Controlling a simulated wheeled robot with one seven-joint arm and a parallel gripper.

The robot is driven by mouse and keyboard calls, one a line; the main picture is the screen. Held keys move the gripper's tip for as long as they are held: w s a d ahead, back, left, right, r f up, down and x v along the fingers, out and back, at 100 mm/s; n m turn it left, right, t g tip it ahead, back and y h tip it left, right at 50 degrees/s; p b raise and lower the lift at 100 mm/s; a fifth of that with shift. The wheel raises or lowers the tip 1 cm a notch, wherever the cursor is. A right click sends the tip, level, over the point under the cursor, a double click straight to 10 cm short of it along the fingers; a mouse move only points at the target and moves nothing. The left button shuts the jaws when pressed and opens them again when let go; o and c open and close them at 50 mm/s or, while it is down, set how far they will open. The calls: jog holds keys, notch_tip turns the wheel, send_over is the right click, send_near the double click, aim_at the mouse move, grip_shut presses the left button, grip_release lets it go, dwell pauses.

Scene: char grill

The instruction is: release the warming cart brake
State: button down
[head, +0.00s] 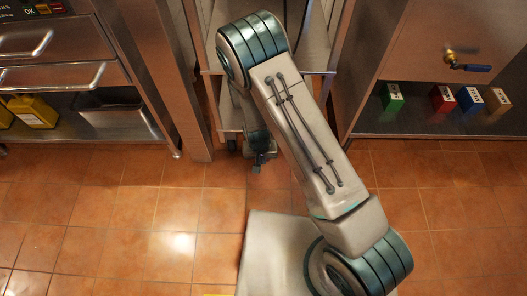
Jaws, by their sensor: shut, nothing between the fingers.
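The metal shelf cart (313,50) stands at the top centre, between two larger steel units. My arm crosses in front of it and hides much of its shelves. A small dark caster (231,145) shows under its lower left side. I cannot make out the brake lever on it. My gripper (258,164) is low over the floor at the cart's front edge, just right of the caster. It is shut and empty, pointing down. I cannot tell whether it touches the cart.
The left steel unit (60,75) has bar handles, with yellow containers (33,111) and a steel pan (117,114) below. The right unit (410,40) has a blue-handled valve (467,62) and coloured boxes (441,99). The tiled floor (120,215) in front is clear.

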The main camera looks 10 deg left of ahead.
jog(key=shift+s+d+r+p, duration=0.1)
jog(key=shift+s+r+p, duration=0.25)
jog(key=shift+s+r, duration=0.85)
jog(key=w+d+r+y+p, duration=0.1)
jog(key=d+r+p, duration=0.3)
jog(key=r, duration=0.8)
jog(key=w+d+r+m+p, duration=0.1)
jog(key=r+p, duration=0.4)
jog(key=r, duration=0.7)
jog(key=w+d+r+y+p, duration=0.1)
jog(key=d+r+p, duration=0.3)
jog(key=r, duration=0.8)
jog(key=s+d+r+p, duration=0.4)
jog(key=r+p, duration=0.1)
jog(key=r, duration=0.6)
jog(key=s+d+r+t+h+p, duration=0.1)
jog(key=s+d+r+p, duration=0.3)
jog(key=r, duration=0.7)
jog(key=s+d+r+p, duration=0.4)
jog(key=r+p, duration=0.3)
jog(key=r, duration=0.3)
jog(key=shift+d+r+m+t, duration=0.4)
jog(key=shift+d, duration=0.35)
